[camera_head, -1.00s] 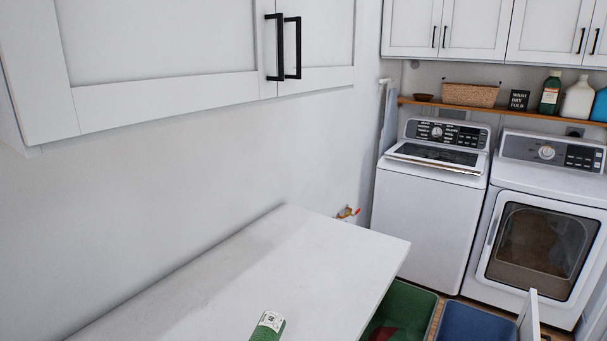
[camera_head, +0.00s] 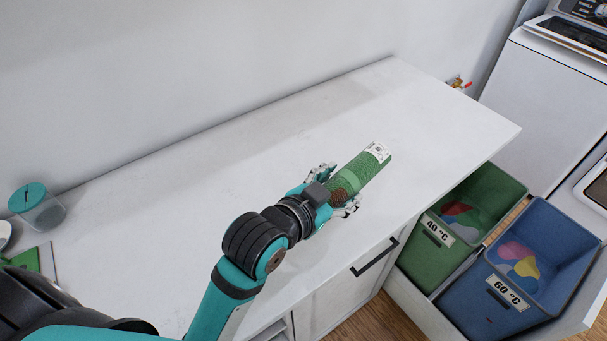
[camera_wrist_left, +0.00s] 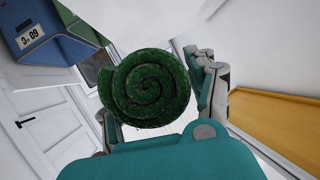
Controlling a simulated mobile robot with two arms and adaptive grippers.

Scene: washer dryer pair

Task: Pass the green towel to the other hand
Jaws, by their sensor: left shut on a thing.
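The green towel (camera_head: 361,172) is rolled up, with a white label at its far end. In the head view it is over the white countertop, pointing away to the upper right. My left gripper (camera_head: 336,192) is shut around the near end of the roll. In the left wrist view the towel (camera_wrist_left: 145,88) shows its dark green spiral end between the fingers of my left gripper (camera_wrist_left: 160,95). I cannot tell whether the towel touches the countertop. My right gripper is not in view.
The white countertop (camera_head: 240,165) is mostly clear. A teal-lidded container (camera_head: 38,207) stands at its left end. A green bin (camera_head: 432,262) marked 40 °C and a blue bin (camera_head: 480,308) marked 60 °C hold laundry at the right. A washer (camera_head: 545,110) stands behind.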

